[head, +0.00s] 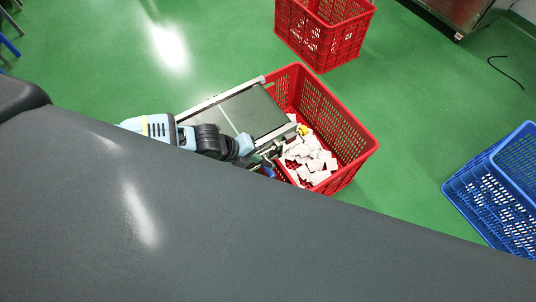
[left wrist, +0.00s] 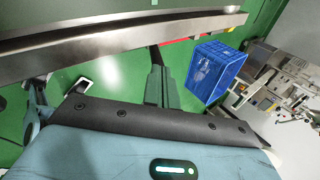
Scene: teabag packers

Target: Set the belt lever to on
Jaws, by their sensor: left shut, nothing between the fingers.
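The belt (head: 250,112) is a dark green surface in a pale metal frame, in the middle of the head view. A small yellow part (head: 303,130) shows at its right end, by the red crate; I cannot tell whether it is the lever or how it is set. My left gripper (head: 272,154) is at the belt's near right corner, small and partly hidden. In the left wrist view the closed fingers (left wrist: 158,80) point up toward a long steel rail (left wrist: 120,38), with nothing held. My right gripper is out of view.
A red crate (head: 345,125) with several white packets (head: 312,158) stands against the belt's right end. Another red crate (head: 318,40) stands behind. A blue crate (head: 480,190) is at the right. Green floor between them is clear.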

